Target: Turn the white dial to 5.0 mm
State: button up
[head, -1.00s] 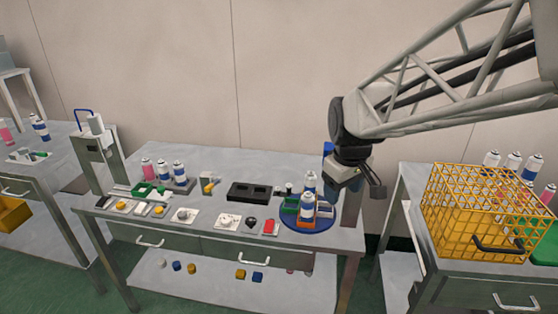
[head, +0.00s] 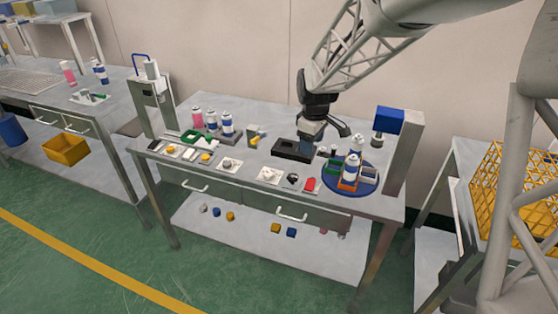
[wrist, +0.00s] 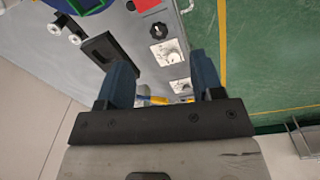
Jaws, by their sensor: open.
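Two white plates with pale dials sit along the front of the workbench in the head view: a right one (head: 269,175) and a left one (head: 230,165). The right one also shows in the wrist view (wrist: 168,52), beyond the gap between my fingers. The left one (wrist: 181,86) shows there nearer the right finger. I cannot tell their settings; marks are too small to read. My gripper (head: 309,145) is open and empty, with blue fingers, above the back of the bench by the black block. It shows in the wrist view (wrist: 162,72), apart from both dials.
A black knob (head: 292,179) and a red piece (head: 310,185) lie right of the plates. A black two-well block (head: 290,153) is under my gripper. Spray cans stand on a blue turntable (head: 370,187) at right. A press (head: 152,100) stands at left.

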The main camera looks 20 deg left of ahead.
aim_at(268, 173)
jog(key=w+a+f+n, duration=0.1)
jog(key=a+f, duration=0.2)
jog(key=a, duration=0.2)
jog(key=w+a+f+n, duration=0.1)
jog(key=a+f+n, duration=0.1)
jog(key=a+f, duration=0.2)
jog(key=w+a+f+n, duration=0.1)
jog(key=a+f, duration=0.3)
jog(key=a, duration=0.2)
jog(key=shift+a+f+n+g, duration=0.1)
jog(key=shift+a+n+g, duration=0.2)
jog(key=shift+f, duration=0.1)
jog(key=shift+f, duration=3.85)
jog(key=shift+c, duration=0.2)
jog(key=c, duration=0.9)
